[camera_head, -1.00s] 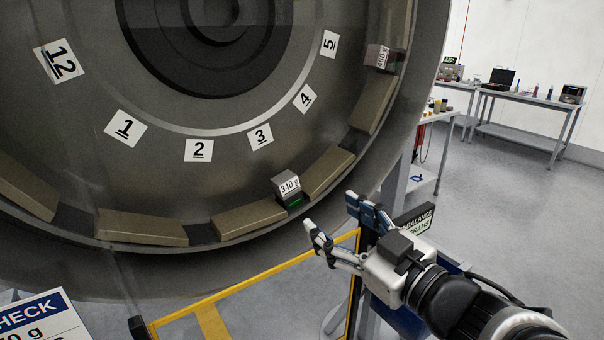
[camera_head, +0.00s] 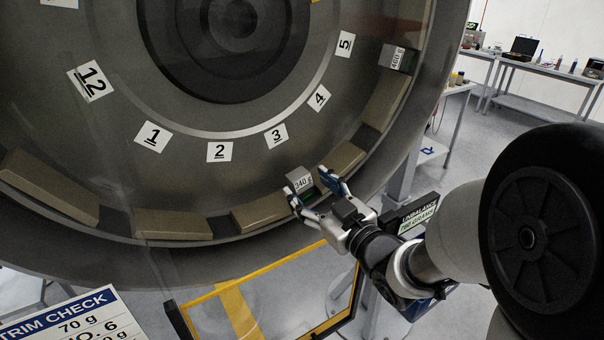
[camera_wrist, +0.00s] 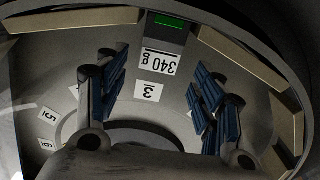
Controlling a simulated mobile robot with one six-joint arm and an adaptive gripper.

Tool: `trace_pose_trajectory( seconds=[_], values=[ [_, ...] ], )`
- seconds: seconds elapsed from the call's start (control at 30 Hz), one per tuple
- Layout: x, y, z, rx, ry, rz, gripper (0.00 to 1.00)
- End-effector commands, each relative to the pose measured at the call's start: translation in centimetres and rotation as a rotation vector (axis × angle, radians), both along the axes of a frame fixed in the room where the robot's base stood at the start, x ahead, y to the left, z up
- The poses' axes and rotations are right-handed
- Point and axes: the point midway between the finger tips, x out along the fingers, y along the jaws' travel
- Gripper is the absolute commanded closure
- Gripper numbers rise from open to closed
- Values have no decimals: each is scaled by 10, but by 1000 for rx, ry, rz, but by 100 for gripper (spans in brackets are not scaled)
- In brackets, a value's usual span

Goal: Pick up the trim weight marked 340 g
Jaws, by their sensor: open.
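The trim weight marked 340 g (camera_head: 300,181) is a small grey block with a white label. It sits in a gap between tan blocks on the inner rim of the big round fan case, near the number 3 label (camera_head: 276,136). My gripper (camera_head: 318,190) is open, with its blue-padded fingers on either side of the weight in the head view. In the wrist view the weight (camera_wrist: 160,62) shows upside down with a green patch, ahead of the open fingers (camera_wrist: 158,88). I cannot tell whether the fingers touch it.
Another weight marked 460 g (camera_head: 397,58) sits higher on the right rim. Tan blocks (camera_head: 262,212) flank the gap. A yellow-edged frame (camera_head: 235,310), a trim check sign (camera_head: 70,318) and an unbalance display (camera_head: 418,215) stand below. Benches (camera_head: 545,70) stand at the back right.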

Motion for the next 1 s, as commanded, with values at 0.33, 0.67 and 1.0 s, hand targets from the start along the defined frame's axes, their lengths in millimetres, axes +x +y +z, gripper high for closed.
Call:
trace_pose_trajectory(
  seconds=[0.33,0.67,1.0],
  values=[
    [31,21,2,0,-2,3,38],
    [49,32,2,0,0,0,38],
    [49,31,2,0,0,0,54]
  ],
)
